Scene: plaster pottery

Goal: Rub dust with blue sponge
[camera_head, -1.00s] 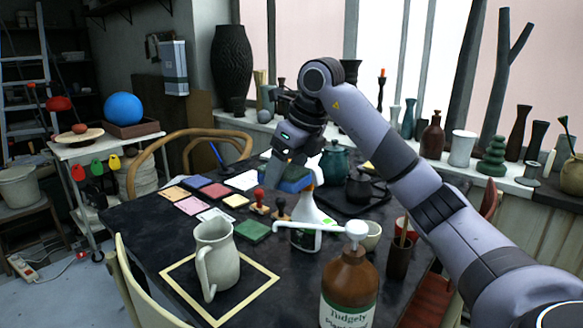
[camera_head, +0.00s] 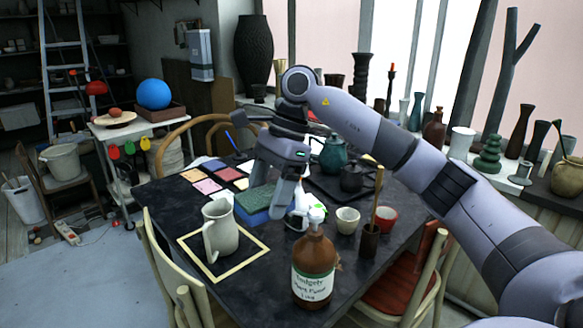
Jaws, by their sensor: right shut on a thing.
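My right gripper (camera_head: 267,195) reaches down over the dark table (camera_head: 345,268). Its fingers are shut on the blue sponge (camera_head: 252,217), whose blue side shows low between and beside them. A dark green surface shows on top of the blue; I cannot tell whether it is part of the sponge. The sponge is low over the table, behind the grey-white jug (camera_head: 220,232); contact is unclear. No dust can be made out. My left gripper is not in view.
The jug stands inside a pale square outline (camera_head: 258,249). Coloured tiles (camera_head: 208,186) lie behind left. Cups (camera_head: 347,220) and a teapot (camera_head: 333,150) stand to the right.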

